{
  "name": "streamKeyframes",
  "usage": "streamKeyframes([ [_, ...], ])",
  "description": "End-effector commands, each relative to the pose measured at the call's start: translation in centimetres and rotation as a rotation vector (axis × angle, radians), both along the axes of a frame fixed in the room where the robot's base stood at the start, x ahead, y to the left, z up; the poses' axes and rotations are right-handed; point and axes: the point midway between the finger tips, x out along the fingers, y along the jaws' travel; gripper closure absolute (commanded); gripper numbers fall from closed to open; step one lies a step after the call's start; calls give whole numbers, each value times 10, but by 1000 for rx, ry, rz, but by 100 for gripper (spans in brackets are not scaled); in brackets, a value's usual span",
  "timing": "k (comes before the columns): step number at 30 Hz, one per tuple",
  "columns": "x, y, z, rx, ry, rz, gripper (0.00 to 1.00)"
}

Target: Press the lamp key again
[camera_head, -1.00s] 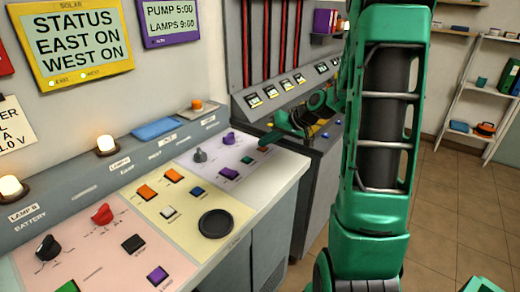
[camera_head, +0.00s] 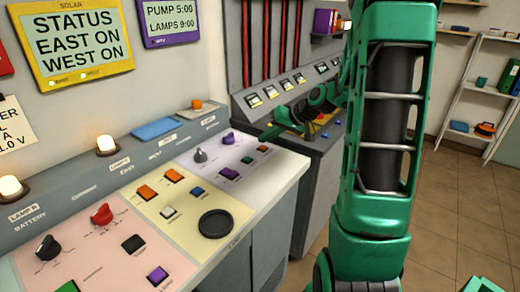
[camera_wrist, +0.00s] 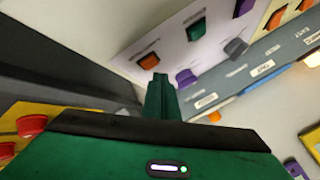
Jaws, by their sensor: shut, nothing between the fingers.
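The lilac panel (camera_head: 205,172) of the desk carries a purple key (camera_head: 229,173), a green key (camera_head: 248,160) and an orange-red key (camera_head: 262,149). The key labels are too small to read, so I cannot tell which is the lamp key. In the wrist view, the orange-red key (camera_wrist: 149,62) shows just beyond my shut, empty gripper (camera_wrist: 158,78), with the green key (camera_wrist: 196,30) farther off. In the head view, my gripper (camera_head: 270,132) is apart from the keys, past the panel's far end. Two lamps, one left (camera_head: 10,187) and one farther along (camera_head: 106,145), glow.
A grey knob (camera_head: 200,155) and a purple knob (camera_head: 228,138) stand up on the lilac panel. Yellow and pink panels lie nearer. A dark cabinet (camera_head: 318,165) with its own controls stands beyond the desk. A yellow status board (camera_head: 72,42) hangs above.

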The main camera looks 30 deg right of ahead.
Motion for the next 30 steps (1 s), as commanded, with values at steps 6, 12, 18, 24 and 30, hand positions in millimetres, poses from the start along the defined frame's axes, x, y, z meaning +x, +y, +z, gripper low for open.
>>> streamKeyframes([
  [6, 0, 0, 4, -1, 0, 1, 100],
  [12, 0, 0, 20, -1, -1, 1, 100],
  [18, 0, 0, 37, -1, -1, 1, 100],
  [24, 0, 0, 50, 0, -2, 1, 100],
  [30, 0, 0, 50, 1, 0, 1, 100],
])
